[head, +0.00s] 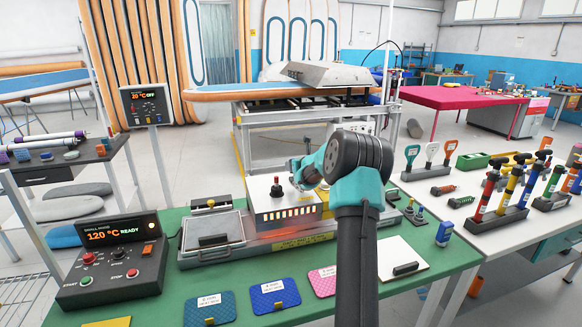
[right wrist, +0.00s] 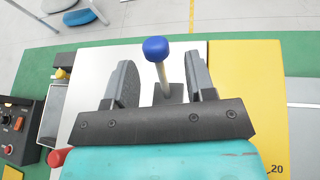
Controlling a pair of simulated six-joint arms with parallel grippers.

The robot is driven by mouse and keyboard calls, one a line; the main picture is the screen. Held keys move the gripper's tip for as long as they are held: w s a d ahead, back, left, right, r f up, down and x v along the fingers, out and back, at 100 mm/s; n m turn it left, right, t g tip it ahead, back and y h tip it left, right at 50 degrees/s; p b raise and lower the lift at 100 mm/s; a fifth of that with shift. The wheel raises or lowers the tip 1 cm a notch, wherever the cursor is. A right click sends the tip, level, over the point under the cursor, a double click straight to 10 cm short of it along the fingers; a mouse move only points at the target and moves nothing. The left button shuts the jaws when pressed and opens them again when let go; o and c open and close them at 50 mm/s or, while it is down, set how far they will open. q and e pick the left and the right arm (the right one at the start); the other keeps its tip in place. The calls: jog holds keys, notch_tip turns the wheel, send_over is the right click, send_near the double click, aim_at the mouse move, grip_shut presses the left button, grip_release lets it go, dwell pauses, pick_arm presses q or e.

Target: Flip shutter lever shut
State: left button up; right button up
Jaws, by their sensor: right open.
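The shutter lever (right wrist: 164,74) shows in the right wrist view as a pale rod with a blue ball knob. It rises from a dark slotted base on a white panel (right wrist: 95,65). My right gripper (right wrist: 160,63) is open, with one grey finger on each side of the lever and a gap on both sides. In the head view my right gripper (head: 299,174) is at the white-topped heated unit (head: 262,203), and my arm hides the lever there. My left gripper is not in view.
A control box (head: 110,262) reads 120 °C READY at the left of the green table (head: 455,262). Tools stand on the white table at the right.

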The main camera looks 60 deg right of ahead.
jog(key=shift+x, duration=2)
grip_shut()
